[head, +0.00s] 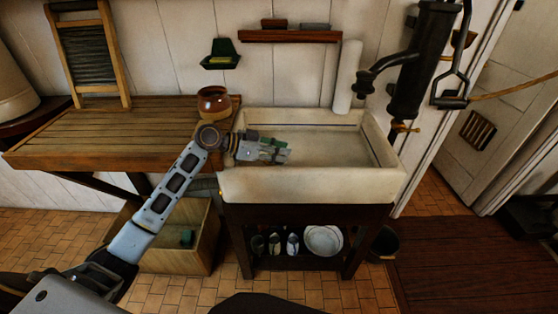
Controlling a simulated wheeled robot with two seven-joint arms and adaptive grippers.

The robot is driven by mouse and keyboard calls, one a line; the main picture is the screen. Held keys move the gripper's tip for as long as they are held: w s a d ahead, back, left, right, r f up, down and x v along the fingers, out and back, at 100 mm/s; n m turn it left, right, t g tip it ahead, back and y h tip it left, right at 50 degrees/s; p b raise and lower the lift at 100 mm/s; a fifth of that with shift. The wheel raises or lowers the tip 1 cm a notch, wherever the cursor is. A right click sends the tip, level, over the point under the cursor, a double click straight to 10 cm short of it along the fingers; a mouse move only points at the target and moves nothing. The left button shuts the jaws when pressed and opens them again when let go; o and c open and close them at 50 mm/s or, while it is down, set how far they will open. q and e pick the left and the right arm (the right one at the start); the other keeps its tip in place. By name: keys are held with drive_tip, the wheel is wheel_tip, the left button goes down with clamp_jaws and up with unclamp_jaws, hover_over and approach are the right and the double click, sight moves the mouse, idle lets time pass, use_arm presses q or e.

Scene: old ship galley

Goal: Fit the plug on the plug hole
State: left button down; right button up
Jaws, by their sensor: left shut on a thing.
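My left gripper (286,153) reaches in over the left part of the pale stone sink (310,188), just inside its left rim. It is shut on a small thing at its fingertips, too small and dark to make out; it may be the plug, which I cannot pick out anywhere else. The plug hole is not visible; the gripper and the sink's front wall hide part of the basin floor. My right gripper is not in view.
A brown jar (214,103) stands on the wooden drainboard (110,140), close to my left wrist. A black pump (420,65) rises at the sink's right. A wall shelf (290,37) hangs behind. A wooden crate (195,255) sits below. The basin's right part is clear.

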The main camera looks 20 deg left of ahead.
use_arm(q)
drive_tip(key=shift+f, duration=0.1)
wheel_tip(320, 180, down, 2)
drive_tip(key=shift+f, duration=0.75)
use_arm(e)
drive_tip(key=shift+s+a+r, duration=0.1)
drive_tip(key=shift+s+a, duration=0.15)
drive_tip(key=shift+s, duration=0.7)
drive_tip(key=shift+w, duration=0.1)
